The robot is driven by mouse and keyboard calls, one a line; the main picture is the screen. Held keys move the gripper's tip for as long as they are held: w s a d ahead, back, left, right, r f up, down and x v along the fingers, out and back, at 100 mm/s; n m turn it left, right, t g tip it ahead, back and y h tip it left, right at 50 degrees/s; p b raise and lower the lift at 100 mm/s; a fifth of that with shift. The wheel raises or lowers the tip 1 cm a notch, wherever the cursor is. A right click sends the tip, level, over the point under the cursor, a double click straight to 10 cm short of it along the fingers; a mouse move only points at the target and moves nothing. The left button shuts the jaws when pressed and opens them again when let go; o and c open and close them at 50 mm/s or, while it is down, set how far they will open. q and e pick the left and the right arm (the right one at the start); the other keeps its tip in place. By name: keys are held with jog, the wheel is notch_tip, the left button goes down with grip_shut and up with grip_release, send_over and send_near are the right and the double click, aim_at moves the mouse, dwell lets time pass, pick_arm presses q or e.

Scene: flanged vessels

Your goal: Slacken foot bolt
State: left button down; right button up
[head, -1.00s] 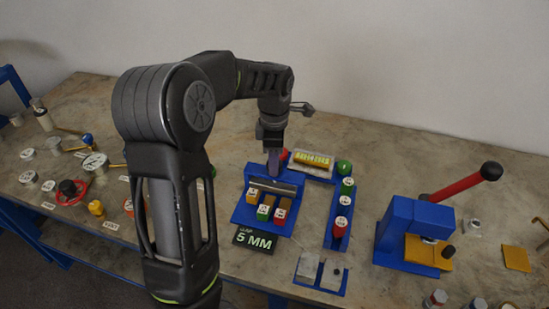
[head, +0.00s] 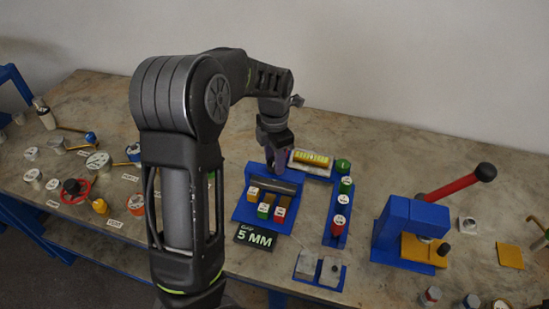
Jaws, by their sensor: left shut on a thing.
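My left gripper (head: 277,162) points down at the back of a blue fixture (head: 249,216), above its grey bar (head: 272,184). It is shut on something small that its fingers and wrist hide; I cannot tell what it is. I cannot make out which part is the foot bolt. My right gripper is not in view.
A blue rack with green and red capped pieces (head: 339,224) stands right of the fixture. A yellow-labelled cylinder (head: 311,158) lies behind. A blue press with a red lever (head: 452,187) stands further right. Flanged vessels and a red handwheel (head: 73,190) fill the left.

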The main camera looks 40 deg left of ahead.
pick_arm(q)
jog(key=c, duration=0.9)
grip_release()
jog(key=shift+o, duration=0.2)
jog(key=shift+r, duration=0.1)
notch_tip(320, 180, up, 8)
jog(key=shift+f+b, duration=0.15)
jog(key=shift+b, duration=0.2)
